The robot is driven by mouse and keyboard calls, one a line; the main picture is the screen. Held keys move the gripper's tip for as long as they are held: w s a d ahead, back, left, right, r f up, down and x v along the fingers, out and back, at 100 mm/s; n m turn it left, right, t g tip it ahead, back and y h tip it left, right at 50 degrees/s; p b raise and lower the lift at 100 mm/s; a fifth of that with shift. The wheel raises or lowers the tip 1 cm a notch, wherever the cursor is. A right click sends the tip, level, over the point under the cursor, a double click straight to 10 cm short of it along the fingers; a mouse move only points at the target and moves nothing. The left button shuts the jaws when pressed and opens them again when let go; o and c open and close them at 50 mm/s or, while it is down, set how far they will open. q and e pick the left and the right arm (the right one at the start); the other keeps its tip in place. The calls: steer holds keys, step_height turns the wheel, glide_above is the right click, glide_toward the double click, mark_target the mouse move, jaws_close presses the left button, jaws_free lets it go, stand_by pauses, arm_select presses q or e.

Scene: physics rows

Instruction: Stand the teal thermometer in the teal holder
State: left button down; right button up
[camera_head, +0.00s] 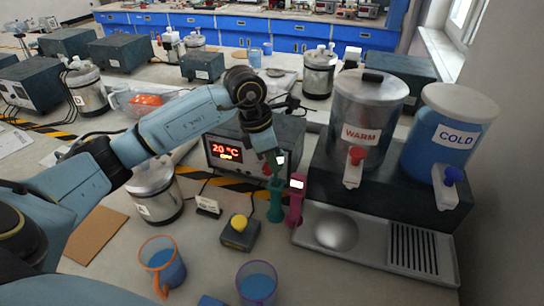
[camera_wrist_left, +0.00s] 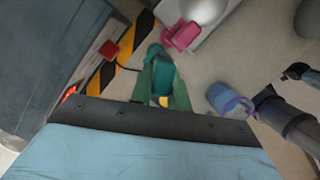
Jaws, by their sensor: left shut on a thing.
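The teal holder (camera_head: 275,207) stands upright on the bench, just left of a pink holder with a pink thermometer (camera_head: 297,198). My left gripper (camera_head: 273,163) is directly above the teal holder, pointing down. It is shut on the teal thermometer, whose pale display shows by the fingertips. In the left wrist view the teal thermometer (camera_wrist_left: 161,74) lies between the two green fingers of my left gripper (camera_wrist_left: 162,92). The thermometer's lower end is lined up with the holder's top; I cannot tell how far it is inside. My right gripper is not in view.
A drink dispenser with a warm tank (camera_head: 365,115) and a cold tank (camera_head: 440,145) stands to the right, with a metal drip tray (camera_head: 375,245). A control box with a red display (camera_head: 225,150) is behind. A yellow-button box (camera_head: 239,232) and two mugs (camera_head: 162,265) (camera_head: 257,284) are in front.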

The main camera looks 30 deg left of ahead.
arm_select(q)
steer(key=shift+f, duration=0.2)
steer(key=c, duration=1.3)
jaws_free()
steer(key=shift+o, duration=0.2)
steer(key=v, duration=1.3)
steer(key=shift+r, duration=0.25)
